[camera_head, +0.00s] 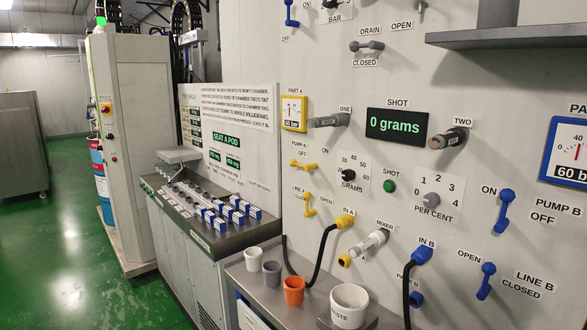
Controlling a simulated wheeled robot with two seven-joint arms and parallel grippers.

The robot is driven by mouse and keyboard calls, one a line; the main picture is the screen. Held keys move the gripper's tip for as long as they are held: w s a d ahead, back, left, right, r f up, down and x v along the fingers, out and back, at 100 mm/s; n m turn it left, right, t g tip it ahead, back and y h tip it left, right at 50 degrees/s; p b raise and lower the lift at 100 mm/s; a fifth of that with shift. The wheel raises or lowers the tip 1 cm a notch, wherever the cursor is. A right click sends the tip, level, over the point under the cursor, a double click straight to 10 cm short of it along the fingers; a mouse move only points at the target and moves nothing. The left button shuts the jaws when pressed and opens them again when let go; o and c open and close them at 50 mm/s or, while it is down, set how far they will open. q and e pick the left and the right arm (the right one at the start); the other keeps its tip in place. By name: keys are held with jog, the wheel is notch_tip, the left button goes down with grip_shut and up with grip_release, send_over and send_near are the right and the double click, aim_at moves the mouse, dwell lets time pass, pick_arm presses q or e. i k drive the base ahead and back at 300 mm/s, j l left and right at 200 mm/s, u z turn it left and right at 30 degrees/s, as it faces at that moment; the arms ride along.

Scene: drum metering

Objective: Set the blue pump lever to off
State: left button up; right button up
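The blue pump lever (504,210) is on the wall panel at the right, beside the "PUMP B" label (560,207). It stands nearly upright, its lower end leaning slightly left. The "ON" label (489,190) is left of its upper end, and the "OFF" label (542,217) is to its right. I cannot tell for sure which end is the pivot. Neither of my grippers shows in the head view.
A similar blue line B lever (486,281) sits below. A dial (432,199) and the blue IN B hose fitting (422,255) are to the left. A blue-framed gauge (567,150) and a grey shelf (510,38) are above. A white waste cup (349,306) stands below left.

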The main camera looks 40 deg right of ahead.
aim_at(508, 196)
jog(key=z, duration=2.3)
jog(key=k+u, duration=0.4)
jog(key=i, duration=0.1)
